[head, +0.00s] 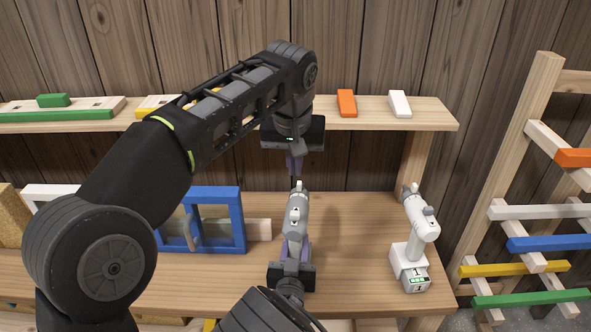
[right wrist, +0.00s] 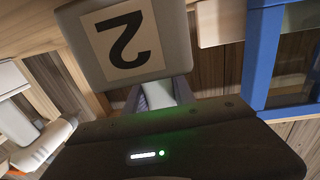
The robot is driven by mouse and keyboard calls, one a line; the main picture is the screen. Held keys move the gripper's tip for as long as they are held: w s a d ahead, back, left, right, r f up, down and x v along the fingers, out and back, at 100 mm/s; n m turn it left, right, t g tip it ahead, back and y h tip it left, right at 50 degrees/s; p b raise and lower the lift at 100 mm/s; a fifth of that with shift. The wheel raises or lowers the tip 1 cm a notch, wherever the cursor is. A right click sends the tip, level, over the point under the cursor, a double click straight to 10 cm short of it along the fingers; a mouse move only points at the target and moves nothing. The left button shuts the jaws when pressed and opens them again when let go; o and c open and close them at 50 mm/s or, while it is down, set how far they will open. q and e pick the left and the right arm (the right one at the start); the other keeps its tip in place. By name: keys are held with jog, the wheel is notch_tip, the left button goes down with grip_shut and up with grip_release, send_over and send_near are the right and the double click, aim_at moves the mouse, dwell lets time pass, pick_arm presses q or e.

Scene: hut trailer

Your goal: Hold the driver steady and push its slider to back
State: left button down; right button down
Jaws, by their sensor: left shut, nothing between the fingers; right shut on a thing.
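A grey and white driver (head: 297,212) stands in the middle of the workbench area, held by my right gripper (head: 293,252). The right fingers are shut around its grip. In the right wrist view its base block (right wrist: 125,42) carries a "2", upside down in the picture, and the right gripper's fingers (right wrist: 158,95) close on the grip below it. My left gripper (head: 296,180) is shut and empty, pointing down just above the top of the driver. I cannot tell whether its tips touch the driver. The slider is too small to tell its position.
A second driver (head: 415,242) stands on the bench (head: 345,265) to the right; it also shows in the right wrist view (right wrist: 30,130). A blue frame (head: 239,222) stands left. The shelf (head: 437,113) above holds coloured blocks. A rack (head: 537,90) stands far right.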

jog(key=shift+r, duration=0.1)
jog(key=c, duration=1)
grip_release()
jog(key=shift+o, duration=0.2)
jog(key=shift+s, duration=0.15)
jog(key=s, duration=0.7)
jog(key=s+a, duration=0.1)
jog(key=s, duration=0.3)
jog(key=shift+s+a, duration=0.1)
jog(key=shift+s, duration=0.25)
